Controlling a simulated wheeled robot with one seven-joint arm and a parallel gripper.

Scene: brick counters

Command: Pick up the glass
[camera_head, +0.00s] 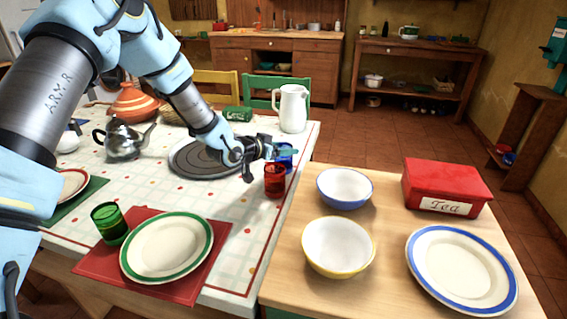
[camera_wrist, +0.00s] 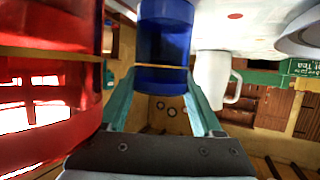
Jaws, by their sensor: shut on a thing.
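A blue glass (camera_head: 286,163) is at the right edge of the table, partly hidden behind my gripper and the red glass in the head view. My gripper (camera_head: 272,152) reaches it from the left. In the wrist view, the blue glass (camera_wrist: 164,45) is between the two teal fingers of my gripper (camera_wrist: 162,80), which is shut on it. I cannot tell whether the glass is touching the tablecloth. A red glass (camera_head: 275,181) stands just in front of it, and it looms large at the left of the wrist view (camera_wrist: 45,90). A green glass (camera_head: 109,223) stands at front left.
A white pitcher (camera_head: 293,108) stands behind the blue glass. A grey round tray (camera_head: 190,170) lies under my arm. A plate (camera_head: 167,247) and a metal teapot (camera_head: 122,141) are on the table. A wooden counter (camera_head: 285,285) at right holds bowls, a plate and a red tea box (camera_head: 446,183).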

